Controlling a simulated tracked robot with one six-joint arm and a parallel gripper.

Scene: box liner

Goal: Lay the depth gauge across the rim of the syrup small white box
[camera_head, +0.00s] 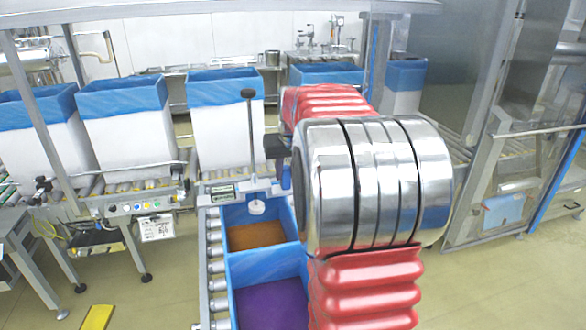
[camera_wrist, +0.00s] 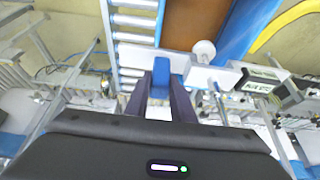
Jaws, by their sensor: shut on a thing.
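The depth gauge (camera_head: 236,190) has a pale crossbar with a small display, an upright rod with a black knob and a white disc at its lower end. My gripper (camera_wrist: 166,90) is shut on the gauge's blue grip (camera_wrist: 161,72); in the head view my gripper (camera_head: 282,163) is partly hidden by my arm. The white disc (camera_wrist: 204,50) also shows in the wrist view. The box with amber-brown contents (camera_head: 256,235), apparently the syrup one, has a blue liner. The gauge appears over its far end; I cannot tell whether the crossbar touches the rim.
A blue-lined box with purple contents (camera_head: 272,304) stands nearer, beside the brown one, on a roller conveyor (camera_head: 216,284). Tall white boxes with blue liners (camera_head: 225,115) stand on a conveyor behind. A control panel (camera_head: 145,205) is at left.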

